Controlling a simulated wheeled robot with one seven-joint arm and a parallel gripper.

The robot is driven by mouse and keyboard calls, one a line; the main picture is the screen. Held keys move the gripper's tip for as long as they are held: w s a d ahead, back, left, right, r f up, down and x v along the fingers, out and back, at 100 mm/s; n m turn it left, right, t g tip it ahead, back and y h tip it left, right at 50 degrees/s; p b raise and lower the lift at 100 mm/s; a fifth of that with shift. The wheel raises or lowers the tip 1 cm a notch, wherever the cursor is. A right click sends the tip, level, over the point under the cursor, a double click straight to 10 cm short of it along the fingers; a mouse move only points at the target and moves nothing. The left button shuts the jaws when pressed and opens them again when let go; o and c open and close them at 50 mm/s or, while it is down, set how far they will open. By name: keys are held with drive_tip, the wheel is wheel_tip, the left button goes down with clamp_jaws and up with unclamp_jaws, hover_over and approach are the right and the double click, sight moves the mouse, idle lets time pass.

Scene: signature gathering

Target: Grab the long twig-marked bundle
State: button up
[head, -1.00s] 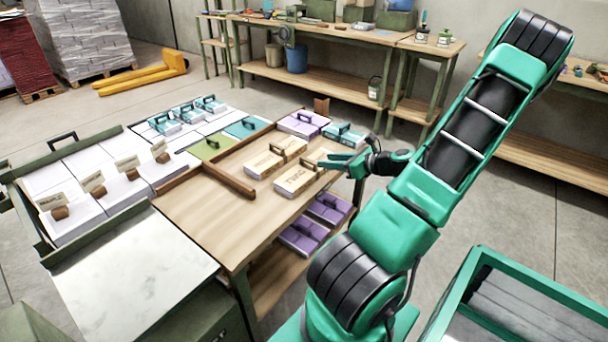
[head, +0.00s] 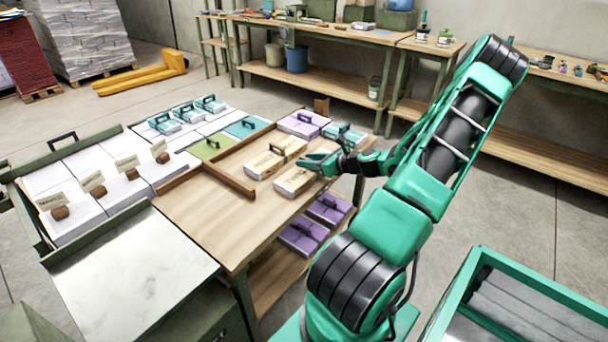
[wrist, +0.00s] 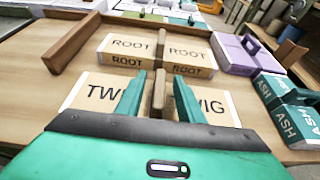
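The long tan bundle marked TWIG (wrist: 100,92) lies on the wooden table, right below my gripper (wrist: 163,88) in the wrist view. In the head view the twig bundle (head: 291,181) is near the table's right side. My gripper (head: 312,162) is over it with two teal fingers spread. The bundle's brown handle (wrist: 158,95) stands between the fingers, with a small gap visible on each side. My gripper hides the bundle's near part and some of its lettering.
A similar tan ROOT bundle (wrist: 120,50) lies just beyond. Teal ASH bundles (wrist: 290,105) and a purple bundle (wrist: 238,52) are to the right. A wooden divider (wrist: 75,42) is on the left. Bare tabletop (head: 215,215) lies left of the bundles.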

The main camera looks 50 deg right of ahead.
clamp_jaws()
drive_tip(key=shift+r, duration=0.1)
